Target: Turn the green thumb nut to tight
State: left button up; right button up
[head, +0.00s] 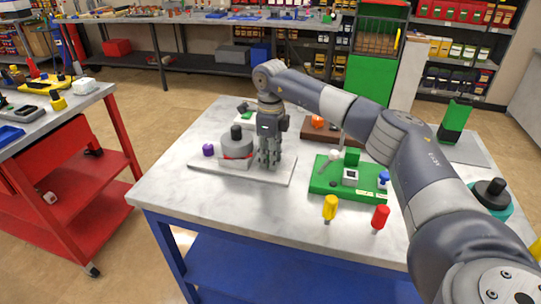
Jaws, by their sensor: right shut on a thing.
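The vacuum pump (236,151) is a grey round body with a red band and a black knob on top. It stands on a flat pale base plate (216,172) on the table. A purple knob (208,150) sits at its left side. My right gripper (269,163) points straight down over the right part of the plate, beside the pump body. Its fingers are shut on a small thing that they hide. I cannot make out the green thumb nut; the spot between the fingers is covered. My left gripper is not in view.
A green board (330,184) with several small parts lies right of the plate. A brown tray (320,133) lies behind. The table's front left (190,205) is clear.

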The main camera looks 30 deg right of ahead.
jog(key=shift+r+m, duration=0.1)
jog(key=shift+m, duration=0.4)
jog(key=shift+m+p, duration=0.85)
jog(key=shift+m, duration=0.35)
jog(key=m+p, duration=0.1)
jog(key=m, duration=0.3)
jog(key=shift+m+p, duration=0.3)
jog(key=shift+p, duration=0.05)
jog(key=m+p, duration=0.1)
jog(key=m, duration=0.2)
jog(key=shift+m, duration=0.3)
jog(key=m+p, duration=0.2)
jog(key=m, duration=0.4)
jog(key=shift+p, duration=0.3)
pick_arm(q)
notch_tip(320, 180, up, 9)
jog(key=p, duration=0.1)
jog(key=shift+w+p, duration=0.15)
jog(key=shift+p, duration=0.25)
pick_arm(e)
jog(key=m, duration=0.5)
jog(key=shift+m, duration=0.5)
jog(key=o, duration=1.1)
